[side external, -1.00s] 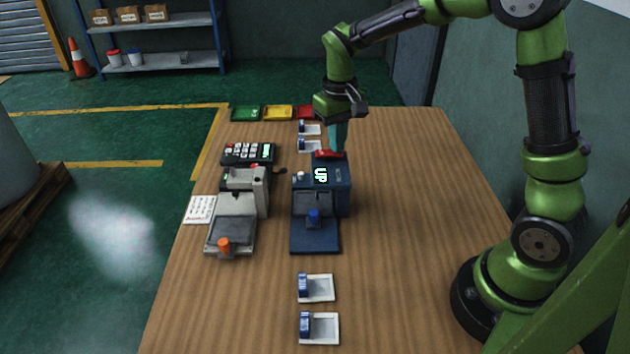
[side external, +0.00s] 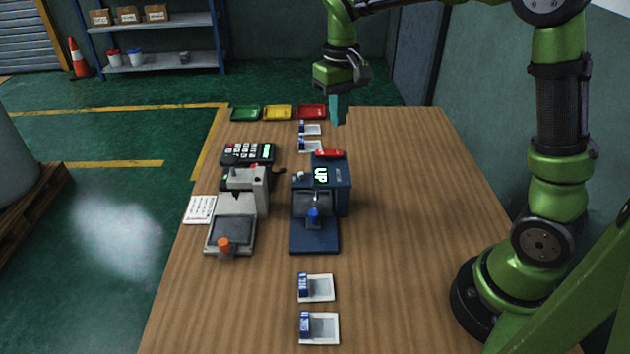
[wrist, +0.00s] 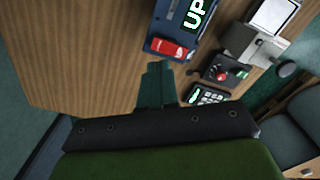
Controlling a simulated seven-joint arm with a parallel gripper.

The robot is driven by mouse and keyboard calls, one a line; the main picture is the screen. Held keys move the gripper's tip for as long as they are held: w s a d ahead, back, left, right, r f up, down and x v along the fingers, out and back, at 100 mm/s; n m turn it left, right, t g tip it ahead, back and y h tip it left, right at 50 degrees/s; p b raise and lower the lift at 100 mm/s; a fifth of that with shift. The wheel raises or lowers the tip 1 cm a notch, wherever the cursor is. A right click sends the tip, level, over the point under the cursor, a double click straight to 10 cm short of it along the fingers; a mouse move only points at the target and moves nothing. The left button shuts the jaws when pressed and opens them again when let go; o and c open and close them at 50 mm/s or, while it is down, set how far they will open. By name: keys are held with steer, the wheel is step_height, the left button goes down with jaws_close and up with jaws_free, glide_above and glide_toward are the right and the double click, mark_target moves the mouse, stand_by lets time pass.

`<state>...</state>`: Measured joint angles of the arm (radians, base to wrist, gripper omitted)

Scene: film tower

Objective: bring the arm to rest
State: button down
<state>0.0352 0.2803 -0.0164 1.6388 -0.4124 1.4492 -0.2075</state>
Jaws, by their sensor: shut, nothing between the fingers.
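My gripper (side external: 338,110) hangs above the far part of the wooden table (side external: 400,210), behind the blue machine and to the right of the red tray. Its teal fingers are together with nothing between them. In the wrist view the shut fingers (wrist: 157,84) point down toward the table, close in the picture to the red part (wrist: 165,47) on the blue machine (wrist: 186,12). The gripper is raised clear of the table and touches nothing that I can see.
The blue machine (side external: 342,190) shows "UP". A grey machine (side external: 246,195) and a keypad (side external: 248,154) stand to its left. Green (side external: 245,114), yellow (side external: 278,113) and red (side external: 311,112) trays line the far edge. Several small white trays lie before and behind the machine. The table's right side is clear.

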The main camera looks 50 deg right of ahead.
steer(key=s+a+r+t+y, duration=0.1)
steer(key=s+a+r+t, duration=0.1)
steer(key=s, duration=0.7)
steer(key=s+a+r+m+t+y, duration=0.1)
steer(key=s+a+r+t, duration=0.1)
steer(key=s+t, duration=0.3)
steer(key=s+a, duration=0.1)
steer(key=s, duration=0.2)
steer(key=shift+s+a+r, duration=0.15)
steer(key=shift+s+r, duration=0.2)
steer(key=shift+r, duration=0.05)
steer(key=shift+f, duration=0.1)
